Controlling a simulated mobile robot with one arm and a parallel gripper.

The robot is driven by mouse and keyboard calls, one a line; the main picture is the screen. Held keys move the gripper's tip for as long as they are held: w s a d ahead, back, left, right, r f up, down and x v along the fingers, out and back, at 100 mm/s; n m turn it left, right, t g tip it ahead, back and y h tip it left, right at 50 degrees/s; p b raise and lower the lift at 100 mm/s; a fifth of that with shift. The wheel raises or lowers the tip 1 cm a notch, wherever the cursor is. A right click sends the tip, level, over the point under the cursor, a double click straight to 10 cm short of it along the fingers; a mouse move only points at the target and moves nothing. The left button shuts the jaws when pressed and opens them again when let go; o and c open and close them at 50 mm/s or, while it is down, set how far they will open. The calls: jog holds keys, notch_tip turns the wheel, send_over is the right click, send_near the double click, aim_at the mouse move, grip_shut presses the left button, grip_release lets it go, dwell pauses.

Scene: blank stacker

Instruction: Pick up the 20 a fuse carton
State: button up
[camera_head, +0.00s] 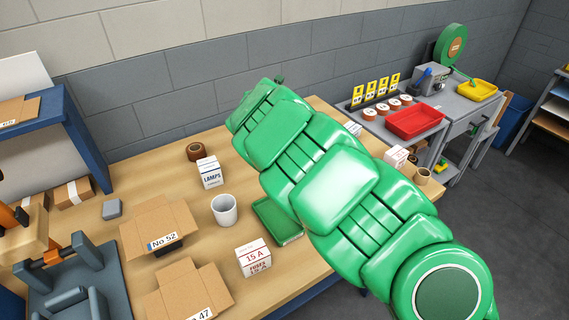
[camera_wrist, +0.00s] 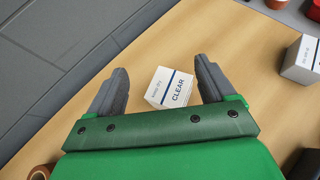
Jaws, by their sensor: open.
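No carton shows a readable 20 A label. In the wrist view, a white carton marked CLEAR (camera_wrist: 170,88) sits on the table between the two dark fingers of my open gripper (camera_wrist: 160,80); I cannot tell whether they reach down around it. Another white carton (camera_wrist: 300,60) stands to the right, its print too small to read. In the head view, a carton marked 15 A (camera_head: 253,258) and one marked LAMPS (camera_head: 210,172) stand on the table. A white carton (camera_head: 396,156) right of my arm has unreadable print. My arm hides the middle of the table and the gripper's fingers.
A grey wall bounds the back. A red bin (camera_head: 414,122) sits on a bench at right.

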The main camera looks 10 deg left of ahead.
jog(key=s+d+r+m+g+h, duration=0.2)
jog(key=s+m+h, duration=0.75)
jog(key=s, duration=0.95)
jog(key=shift+n+t+h, duration=0.25)
jog(key=shift+n+t, duration=0.05)
jog(key=shift+n, duration=0.05)
notch_tip(320, 180, down, 7)
jog(key=shift+s+f, duration=0.15)
jog(key=shift+f, duration=0.5)
jog(key=shift+w+d+f, duration=0.1)
jog(key=shift+w+d, duration=0.1)
jog(key=shift+x, duration=3.65)
jog(key=shift+c, duration=0.2)
jog(key=c, duration=1)
jog(key=shift+c, duration=0.2)
